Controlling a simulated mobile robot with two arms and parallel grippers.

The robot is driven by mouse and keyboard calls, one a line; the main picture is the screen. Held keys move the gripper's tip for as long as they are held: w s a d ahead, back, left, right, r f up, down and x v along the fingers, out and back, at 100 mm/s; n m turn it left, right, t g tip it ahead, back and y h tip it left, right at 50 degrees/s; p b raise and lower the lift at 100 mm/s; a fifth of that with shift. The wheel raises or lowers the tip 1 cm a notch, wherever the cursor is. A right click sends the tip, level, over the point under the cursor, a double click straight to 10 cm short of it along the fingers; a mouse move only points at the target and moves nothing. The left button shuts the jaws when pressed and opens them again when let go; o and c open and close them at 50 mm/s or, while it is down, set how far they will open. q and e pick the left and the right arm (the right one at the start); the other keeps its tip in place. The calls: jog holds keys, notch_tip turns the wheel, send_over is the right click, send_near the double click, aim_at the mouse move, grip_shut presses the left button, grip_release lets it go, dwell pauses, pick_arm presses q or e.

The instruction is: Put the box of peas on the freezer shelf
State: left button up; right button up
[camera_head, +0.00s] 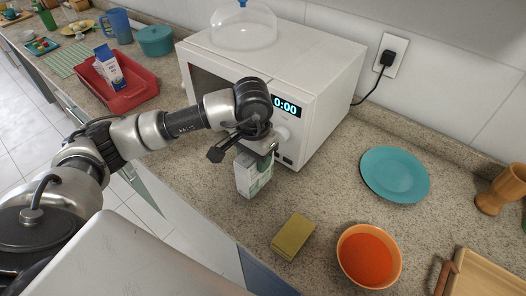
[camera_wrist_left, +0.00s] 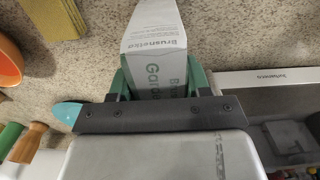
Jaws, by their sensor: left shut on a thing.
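The box of peas (camera_head: 249,176) is white and green, and it is upright below my left gripper (camera_head: 260,150) in the head view. My left gripper is shut on it. In the left wrist view the box (camera_wrist_left: 153,40) sticks out between the two green fingers (camera_wrist_left: 160,82), and the word "Garden" shows on it. The box is just in front of the microwave, above or at the counter; I cannot tell if it touches. The freezer shelf does not show in either view. My right gripper is not in view.
The white microwave (camera_head: 325,75) stands behind my left gripper, with a glass dome (camera_head: 243,28) on top. A yellow block (camera_head: 293,236), an orange bowl (camera_head: 368,257) and a teal plate (camera_head: 395,174) lie to the right. A red tray (camera_head: 128,95) is at the left.

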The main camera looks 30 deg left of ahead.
pick_arm(q)
jog(key=shift+w+d+f+p, duration=0.15)
jog(key=shift+w+f+p, duration=0.15)
jog(key=shift+w+f, duration=0.25)
jog(key=shift+w+d+f+p, duration=0.1)
jog(key=shift+w+f+p, duration=0.2)
jog(key=shift+w, duration=0.4)
jog(key=shift+w+f, duration=0.2)
jog(key=shift+f, duration=0.05)
jog(key=shift+f+b, duration=0.2)
jog(key=shift+b, duration=0.1)
jog(key=o, duration=1.1)
